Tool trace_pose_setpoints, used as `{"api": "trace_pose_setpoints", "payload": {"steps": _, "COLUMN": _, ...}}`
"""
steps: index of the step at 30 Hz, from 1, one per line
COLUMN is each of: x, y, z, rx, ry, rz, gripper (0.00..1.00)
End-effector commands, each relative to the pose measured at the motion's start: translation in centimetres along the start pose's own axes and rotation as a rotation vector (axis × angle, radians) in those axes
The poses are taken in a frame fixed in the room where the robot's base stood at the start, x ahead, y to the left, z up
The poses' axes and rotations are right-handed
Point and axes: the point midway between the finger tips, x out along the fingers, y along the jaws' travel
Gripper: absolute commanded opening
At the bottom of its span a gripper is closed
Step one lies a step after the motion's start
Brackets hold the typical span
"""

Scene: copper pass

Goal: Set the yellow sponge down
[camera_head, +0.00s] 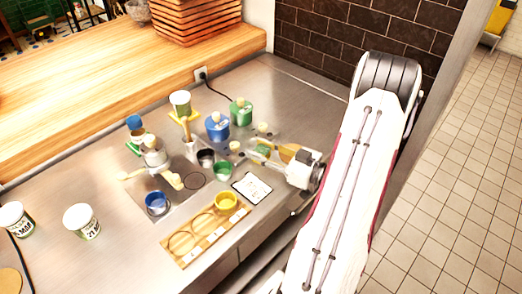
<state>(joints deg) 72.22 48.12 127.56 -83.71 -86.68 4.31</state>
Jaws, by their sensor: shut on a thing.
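My gripper (260,156) is at the right end of the steel counter, reaching in from the right with its fingers pointing left. It is shut on the yellow sponge (263,149), which shows as a small yellow and green patch at the fingertips. The fingers partly hide the sponge. I cannot tell whether it touches the counter (110,188) or is held just above it.
A blue container (216,126) and a green container (240,112) stand behind the gripper. Small cups, including a green cup (223,170), stand left of it. A white card (251,188) and wooden tray (184,261) lie in front. The front-left counter has free room.

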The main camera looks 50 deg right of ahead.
Motion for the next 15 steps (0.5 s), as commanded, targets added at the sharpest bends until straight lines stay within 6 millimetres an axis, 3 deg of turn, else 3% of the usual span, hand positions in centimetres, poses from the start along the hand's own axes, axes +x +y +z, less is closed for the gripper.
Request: {"api": "trace_pose_setpoints", "payload": {"steps": 15, "x": 0.03, "y": 0.0, "z": 0.54, "rx": 0.0, "ry": 0.0, "rz": 0.0, "gripper": 0.18}}
